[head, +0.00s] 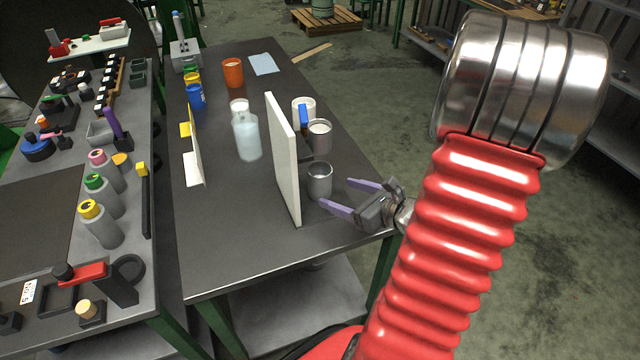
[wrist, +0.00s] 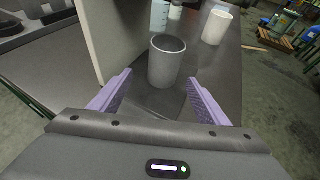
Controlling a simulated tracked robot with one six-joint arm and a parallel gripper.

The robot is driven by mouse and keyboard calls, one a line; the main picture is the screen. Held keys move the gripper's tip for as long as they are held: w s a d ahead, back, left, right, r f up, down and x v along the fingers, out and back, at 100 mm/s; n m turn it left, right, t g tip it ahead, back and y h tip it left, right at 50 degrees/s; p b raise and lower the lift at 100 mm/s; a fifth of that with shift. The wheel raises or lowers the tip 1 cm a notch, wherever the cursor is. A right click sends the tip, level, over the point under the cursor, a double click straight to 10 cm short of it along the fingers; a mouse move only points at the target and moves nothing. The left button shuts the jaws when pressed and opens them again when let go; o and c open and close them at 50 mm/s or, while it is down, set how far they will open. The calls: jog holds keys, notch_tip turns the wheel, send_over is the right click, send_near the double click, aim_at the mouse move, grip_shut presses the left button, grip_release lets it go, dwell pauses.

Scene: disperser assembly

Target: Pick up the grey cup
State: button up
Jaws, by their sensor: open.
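The grey cup (head: 319,182) stands upright on the dark table near its right edge, just right of a white upright panel. My gripper (head: 336,194) is open at table height, with its two purple fingers pointing towards the cup. In the wrist view the grey cup (wrist: 166,64) is ahead, centred between the spread fingers (wrist: 160,84). The cup's open rim and front wall are clear to see. The fingers do not appear to touch it, and the jaws look empty.
The white panel (head: 283,160) stands close left of the cup. A translucent bottle (head: 246,137) stands left of the panel. The table's front is clear.

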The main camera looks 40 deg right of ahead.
aim_at(326, 189)
jog(key=shift+x, duration=2.4)
jog(key=shift+d+x, duration=0.15)
jog(key=shift+x, duration=1.15)
jog(key=shift+d+x, duration=0.15)
jog(key=shift+x, duration=1.15)
jog(key=shift+w+r, duration=0.1)
jog(key=shift+r, duration=0.05)
jog(key=shift+c, duration=0.3)
jog(key=c, duration=1.2)
